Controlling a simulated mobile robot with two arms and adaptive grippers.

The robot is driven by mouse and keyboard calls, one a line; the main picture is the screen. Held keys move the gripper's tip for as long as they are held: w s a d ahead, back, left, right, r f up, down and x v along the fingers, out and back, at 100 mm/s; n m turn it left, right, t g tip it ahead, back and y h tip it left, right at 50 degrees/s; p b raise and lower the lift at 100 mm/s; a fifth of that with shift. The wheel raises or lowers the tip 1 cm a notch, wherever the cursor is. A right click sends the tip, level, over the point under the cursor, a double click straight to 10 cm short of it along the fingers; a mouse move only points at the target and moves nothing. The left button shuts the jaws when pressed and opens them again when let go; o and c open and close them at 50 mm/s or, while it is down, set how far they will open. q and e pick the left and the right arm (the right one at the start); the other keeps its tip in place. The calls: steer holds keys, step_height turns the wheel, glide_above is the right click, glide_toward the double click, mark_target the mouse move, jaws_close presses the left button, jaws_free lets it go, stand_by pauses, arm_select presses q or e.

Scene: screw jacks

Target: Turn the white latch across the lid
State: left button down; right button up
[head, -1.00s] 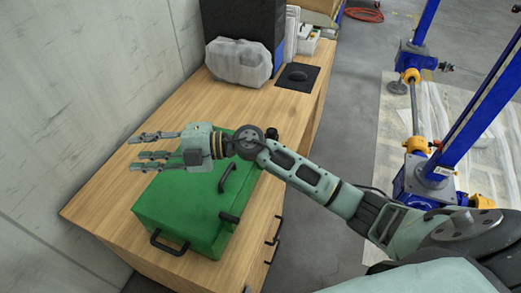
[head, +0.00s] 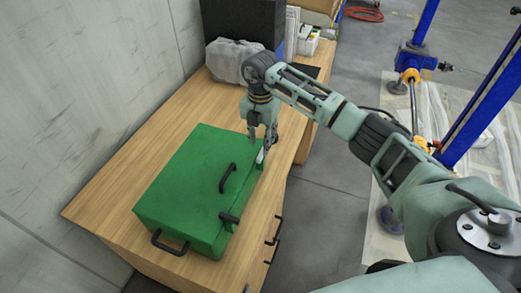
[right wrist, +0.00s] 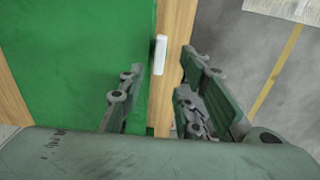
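The green box (head: 190,180) lies on the wooden cabinet top with its lid shut. A small white latch (head: 260,156) sits at the right edge of the lid. It also shows in the right wrist view (right wrist: 160,55), upright in the picture along the box edge and just beyond my fingers. My right gripper (head: 261,143) points down over that edge. In the right wrist view my right gripper (right wrist: 161,85) is open, with a finger on each side of the latch's line and nothing held. Contact with the latch cannot be told. My left gripper is out of view.
The lid has a black handle (head: 227,178), and a dark latch (head: 229,218) sits at its front right edge. A grey wrapped lump (head: 232,60) stands behind on the wooden top (head: 150,141). The wall is at left; blue screw jacks stand at right.

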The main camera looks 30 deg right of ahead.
mark_target(260, 154)
step_height(260, 154, down, 6)
steer(key=shift+r+p, duration=0.1)
steer(key=shift+p, duration=0.6)
steer(key=shift+c, duration=0.5)
jaws_close()
